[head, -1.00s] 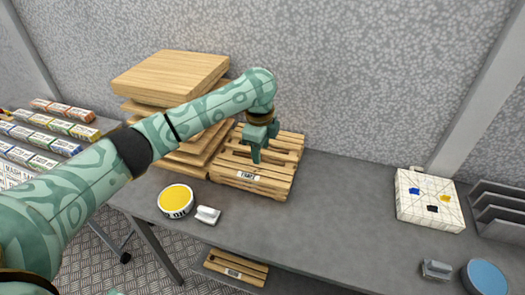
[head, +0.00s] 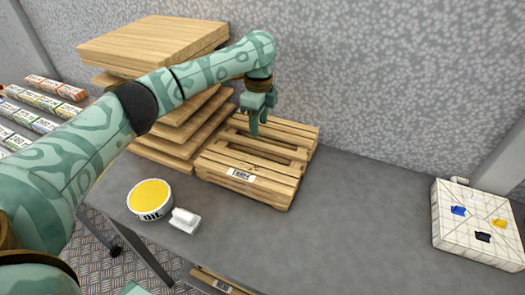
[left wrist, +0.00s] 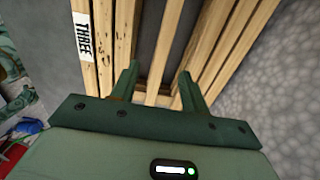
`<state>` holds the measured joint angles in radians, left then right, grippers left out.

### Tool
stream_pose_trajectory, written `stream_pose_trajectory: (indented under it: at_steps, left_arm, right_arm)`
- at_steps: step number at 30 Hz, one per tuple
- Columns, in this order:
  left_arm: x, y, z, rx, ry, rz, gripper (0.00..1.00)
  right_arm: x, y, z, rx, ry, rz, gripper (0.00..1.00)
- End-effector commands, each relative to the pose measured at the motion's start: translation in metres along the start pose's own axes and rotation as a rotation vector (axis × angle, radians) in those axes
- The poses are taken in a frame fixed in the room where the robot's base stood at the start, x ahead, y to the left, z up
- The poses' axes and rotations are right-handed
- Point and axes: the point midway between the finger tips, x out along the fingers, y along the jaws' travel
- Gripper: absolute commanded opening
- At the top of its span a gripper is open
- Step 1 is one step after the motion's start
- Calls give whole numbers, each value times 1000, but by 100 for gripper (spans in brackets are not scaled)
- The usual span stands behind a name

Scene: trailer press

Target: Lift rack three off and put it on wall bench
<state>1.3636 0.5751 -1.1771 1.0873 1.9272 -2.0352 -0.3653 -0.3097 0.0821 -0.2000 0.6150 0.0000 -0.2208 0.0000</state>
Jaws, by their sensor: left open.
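Rack three (head: 220,160) is a pale slatted wooden rack on a grey bench (head: 330,215) against the wall. Its white label faces the front, and the left wrist view reads "THREE" on the rack (left wrist: 103,45). My left gripper (head: 255,130) points down over the rack's back part. In the left wrist view its two fingers (left wrist: 157,75) are apart and empty, with a slat in line with the gap between them. I cannot tell whether the fingertips reach below the slat tops. My right gripper is not in view.
A tall stack of wooden boards (head: 155,40) stands left of the rack, behind my left arm. An oil tin (head: 150,198) and a small white block (head: 185,220) are at the front. A white box (head: 478,222) is at the right. Bench between rack and box is clear.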

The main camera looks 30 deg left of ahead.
Motion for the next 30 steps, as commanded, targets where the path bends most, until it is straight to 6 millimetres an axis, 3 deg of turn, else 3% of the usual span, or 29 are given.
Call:
stream_pose_trajectory:
  at_steps: [1, 9, 17, 24, 25, 30]
  left_arm:
    - [13, 0, 0, 0, 0, 2, 45]
    - [31, -1, -1, 1, 1, -1, 45]
    - [74, -4, -3, 0, -1, 3, 45]
    - [75, -4, -3, 0, 0, -3, 45]
    - [75, -4, -3, 0, 0, -3, 43]
    - [74, -4, -3, 1, 0, -2, 0]
  right_arm:
    - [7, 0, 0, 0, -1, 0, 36]
    - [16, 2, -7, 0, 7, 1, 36]
    - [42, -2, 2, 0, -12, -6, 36]
    - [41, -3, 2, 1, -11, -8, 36]
    - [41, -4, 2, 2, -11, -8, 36]
    - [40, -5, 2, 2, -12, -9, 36]
